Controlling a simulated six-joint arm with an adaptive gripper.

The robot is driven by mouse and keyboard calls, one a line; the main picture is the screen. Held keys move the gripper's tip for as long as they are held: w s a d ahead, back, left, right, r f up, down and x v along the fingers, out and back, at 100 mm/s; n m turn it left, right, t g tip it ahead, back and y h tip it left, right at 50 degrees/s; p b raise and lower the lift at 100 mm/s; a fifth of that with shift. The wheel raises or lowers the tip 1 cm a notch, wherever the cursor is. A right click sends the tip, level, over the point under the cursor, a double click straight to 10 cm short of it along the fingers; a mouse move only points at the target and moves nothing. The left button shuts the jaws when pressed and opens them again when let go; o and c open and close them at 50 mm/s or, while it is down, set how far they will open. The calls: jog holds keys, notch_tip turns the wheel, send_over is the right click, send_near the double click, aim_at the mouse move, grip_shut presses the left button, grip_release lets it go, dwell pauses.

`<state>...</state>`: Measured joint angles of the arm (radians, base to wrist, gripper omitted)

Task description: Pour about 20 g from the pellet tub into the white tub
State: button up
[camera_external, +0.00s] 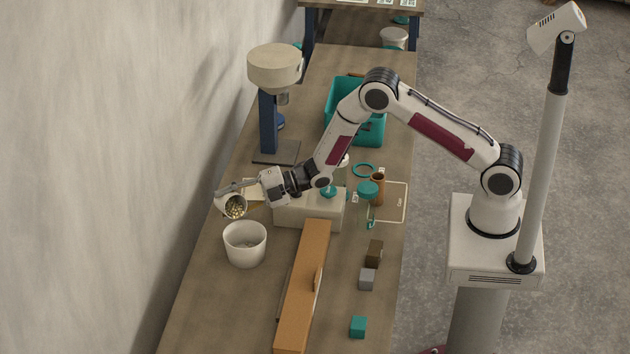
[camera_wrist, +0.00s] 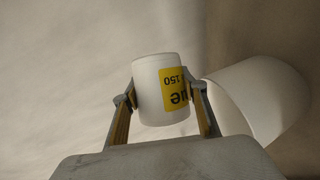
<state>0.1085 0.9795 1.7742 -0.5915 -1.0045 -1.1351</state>
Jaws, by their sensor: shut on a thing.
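My gripper (camera_external: 243,188) is shut on the pellet tub (camera_external: 235,207), a small white tub with yellowish pellets showing at its mouth. The tub is tilted, its mouth facing down and toward the camera, above the far-left rim of the white tub (camera_external: 245,245). The white tub stands upright on the table; some dim contents show inside it, too small to tell. In the wrist view the held pellet tub (camera_wrist: 150,90) sits between both fingers (camera_wrist: 161,95), with a yellow label reading 150. The white tub (camera_wrist: 262,98) shows behind it at right. No falling pellets can be made out.
A long orange-brown beam (camera_external: 305,285) lies right of the white tub. A pale block (camera_external: 308,212) is under my wrist. A press-like stand (camera_external: 270,110) and a teal bin (camera_external: 345,100) are further back. Small blocks (camera_external: 367,279) lie at right. The table's front left is clear.

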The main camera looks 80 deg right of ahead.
aim_at(222, 200)
jog(key=shift+w+d+r+m+g, duration=0.2)
jog(key=shift+r+m+g, duration=0.2)
jog(key=shift+m, duration=0.2)
jog(key=shift+f, duration=0.1)
jog(key=shift+f+m+g+y, duration=0.2)
jog(key=shift+m+g+y, duration=0.1)
jog(key=shift+m, duration=0.2)
jog(key=shift+f, duration=0.15)
jog(key=shift+d+r+m+g+y+p, duration=0.1)
jog(key=shift+r+m+g+y+p, duration=0.25)
jog(key=shift+m+g, duration=0.25)
jog(key=shift+w+f+m, duration=0.1)
jog(key=shift+f+m, duration=0.1)
jog(key=shift+m, duration=0.2)
jog(key=shift+w+d+f+m, duration=0.1)
jog(key=shift+f+m, duration=0.1)
jog(key=shift+m, duration=0.1)
jog(key=shift+w+d+f+m+g+y+p, duration=0.45)
jog(key=shift+w+d+f+m+g+y, duration=0.2)
jog(key=shift+w+d+f+m+g, duration=0.35)
jog(key=shift+r+m, duration=0.3)
jog(key=shift+r, duration=0.1)
